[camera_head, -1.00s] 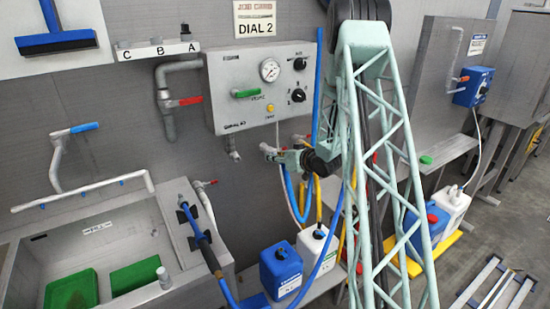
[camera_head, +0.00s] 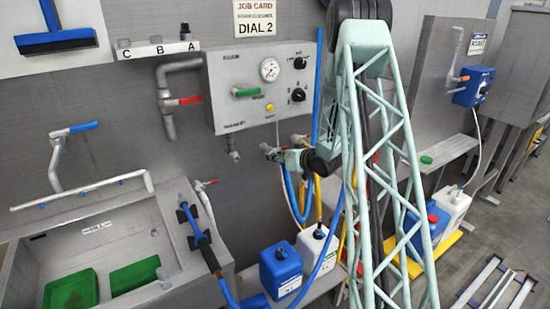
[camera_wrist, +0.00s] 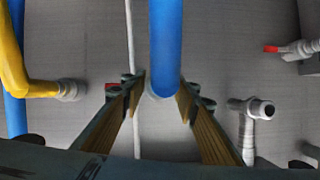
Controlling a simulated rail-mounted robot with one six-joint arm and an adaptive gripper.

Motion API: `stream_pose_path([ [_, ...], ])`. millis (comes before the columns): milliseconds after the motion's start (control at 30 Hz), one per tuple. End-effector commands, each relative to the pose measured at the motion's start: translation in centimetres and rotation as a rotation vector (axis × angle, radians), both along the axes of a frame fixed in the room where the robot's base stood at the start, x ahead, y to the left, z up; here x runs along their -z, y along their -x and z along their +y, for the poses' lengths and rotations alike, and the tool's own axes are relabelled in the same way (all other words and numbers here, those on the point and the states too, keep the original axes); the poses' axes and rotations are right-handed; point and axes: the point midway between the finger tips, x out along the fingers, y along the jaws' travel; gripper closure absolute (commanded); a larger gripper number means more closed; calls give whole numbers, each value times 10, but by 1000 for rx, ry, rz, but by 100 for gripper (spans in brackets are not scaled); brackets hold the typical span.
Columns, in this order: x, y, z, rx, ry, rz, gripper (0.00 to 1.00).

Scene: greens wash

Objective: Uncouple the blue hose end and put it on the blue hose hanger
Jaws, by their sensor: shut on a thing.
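A blue hose end (camera_wrist: 166,45) points down between my two fingers in the wrist view, with a pale ring at its lower tip. My gripper (camera_wrist: 162,92) is shut on it, one finger on each side. In the head view my gripper (camera_head: 274,153) is small, below the grey dial panel (camera_head: 262,88), and the blue hose (camera_head: 289,184) loops down right beneath it. Whether the hose end is still on a coupling is hidden. I cannot make out which fitting is the blue hose hanger.
A yellow hose (camera_wrist: 12,60) runs close by at left in the wrist view, and a grey pipe stub (camera_wrist: 260,108) is at right. A sink (camera_head: 95,262) stands at left. A blue canister (camera_head: 281,268) and a white canister (camera_head: 318,250) stand below my gripper.

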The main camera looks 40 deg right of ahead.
Motion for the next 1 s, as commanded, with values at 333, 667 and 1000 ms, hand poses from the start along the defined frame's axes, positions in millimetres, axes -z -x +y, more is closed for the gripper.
stream_pose_path([
  [333, -1, 0, 0, 0, 0, -1, 86],
  [667, -1, -2, 0, 0, 1, -1, 86],
  [1000, 0, -7, 0, 0, 1, 0, 86],
])
